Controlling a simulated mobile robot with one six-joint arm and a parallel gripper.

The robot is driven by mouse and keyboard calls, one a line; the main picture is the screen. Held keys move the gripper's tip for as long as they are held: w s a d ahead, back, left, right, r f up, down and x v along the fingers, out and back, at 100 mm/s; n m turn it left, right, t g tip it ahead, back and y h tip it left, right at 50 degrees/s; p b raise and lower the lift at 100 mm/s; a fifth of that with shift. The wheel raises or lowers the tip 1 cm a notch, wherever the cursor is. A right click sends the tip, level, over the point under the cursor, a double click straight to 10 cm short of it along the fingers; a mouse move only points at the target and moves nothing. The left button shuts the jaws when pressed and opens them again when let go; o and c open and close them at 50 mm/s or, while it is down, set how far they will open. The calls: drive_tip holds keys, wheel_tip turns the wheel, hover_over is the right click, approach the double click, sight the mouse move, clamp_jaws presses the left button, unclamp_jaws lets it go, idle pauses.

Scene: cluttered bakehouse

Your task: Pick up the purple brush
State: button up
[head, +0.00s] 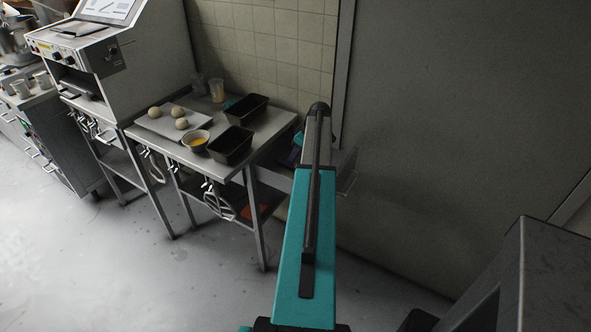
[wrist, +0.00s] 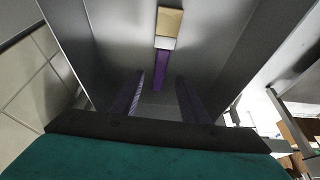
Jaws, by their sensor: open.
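The purple brush shows in the wrist view, with its purple handle (wrist: 160,70) toward me and a pale tan head (wrist: 168,25) at the far end. It lies on a grey surface (wrist: 118,30). My gripper (wrist: 160,77) is open and empty, with one dark finger to each side of the handle's near end in the picture. I cannot tell how far the fingertips are from the handle; no contact shows. In the head view my arm hides the gripper, and I cannot make out the brush there.
In the head view, a steel table (head: 262,138) left of my arm bears dark loaf tins (head: 232,146), a bowl (head: 196,141) and a tray (head: 152,127) of dough balls. Utensils hang from its front. A wall (head: 440,120) stands to the right. The floor (head: 110,265) at left is clear.

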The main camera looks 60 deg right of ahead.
sight(294, 166)
drive_tip(key=shift+s+p+x, duration=0.2)
drive_tip(key=shift+p+x, duration=0.9)
drive_tip(key=shift+x, duration=1.45)
drive_tip(key=shift+f, duration=0.1)
drive_tip(key=c, duration=1)
